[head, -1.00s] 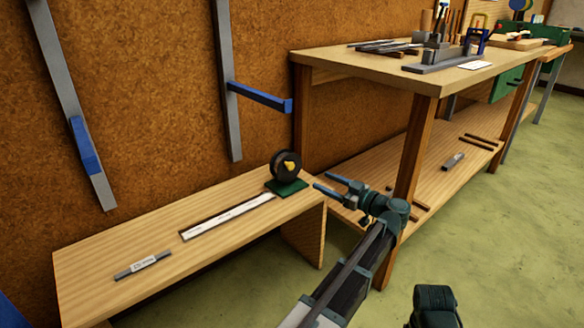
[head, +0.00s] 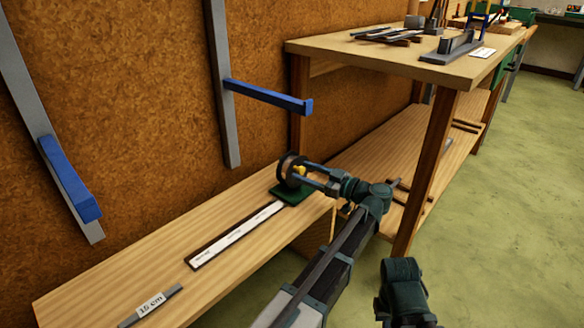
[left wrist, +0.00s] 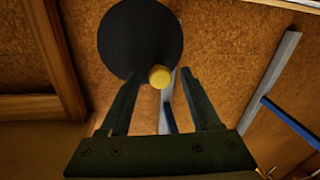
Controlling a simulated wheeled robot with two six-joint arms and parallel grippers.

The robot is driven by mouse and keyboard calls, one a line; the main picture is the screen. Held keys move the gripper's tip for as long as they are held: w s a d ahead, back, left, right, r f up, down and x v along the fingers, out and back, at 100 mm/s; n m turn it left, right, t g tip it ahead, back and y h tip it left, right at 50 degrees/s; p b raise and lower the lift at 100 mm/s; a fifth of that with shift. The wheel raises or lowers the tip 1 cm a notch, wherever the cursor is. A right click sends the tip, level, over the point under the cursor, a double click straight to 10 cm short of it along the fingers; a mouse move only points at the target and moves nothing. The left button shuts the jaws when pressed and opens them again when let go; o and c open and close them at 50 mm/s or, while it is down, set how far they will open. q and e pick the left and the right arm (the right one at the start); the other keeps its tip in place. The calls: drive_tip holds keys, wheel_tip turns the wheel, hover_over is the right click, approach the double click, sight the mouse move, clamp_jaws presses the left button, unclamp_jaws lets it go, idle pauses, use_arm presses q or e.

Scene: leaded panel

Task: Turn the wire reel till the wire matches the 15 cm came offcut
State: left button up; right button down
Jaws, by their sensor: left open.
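The wire reel (head: 290,170) is a dark round drum with a yellow knob (head: 300,170), on a green base (head: 291,194) at the bench's far end. In the left wrist view the reel (left wrist: 140,35) is a black disc and its knob (left wrist: 159,77) shows between the fingers. My left gripper (head: 312,178) is open, its fingers reaching to either side of the knob; I cannot tell whether they touch it. A white strip (head: 235,235) runs from the base along the bench. The came offcut (head: 152,305), grey with a "15 cm" label, lies at the near end. No wire can be made out.
The low wooden bench (head: 110,275) stands against a brown wall with blue brackets (head: 268,97). A taller workbench (head: 400,60) with tools stands behind, its post (head: 430,165) close to my left arm. Bare floor lies at the right.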

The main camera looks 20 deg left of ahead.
use_arm(q)
drive_tip(key=shift+a, duration=0.15)
drive_tip(key=shift+c, duration=0.3)
clamp_jaws()
drive_tip(key=shift+n, duration=0.3)
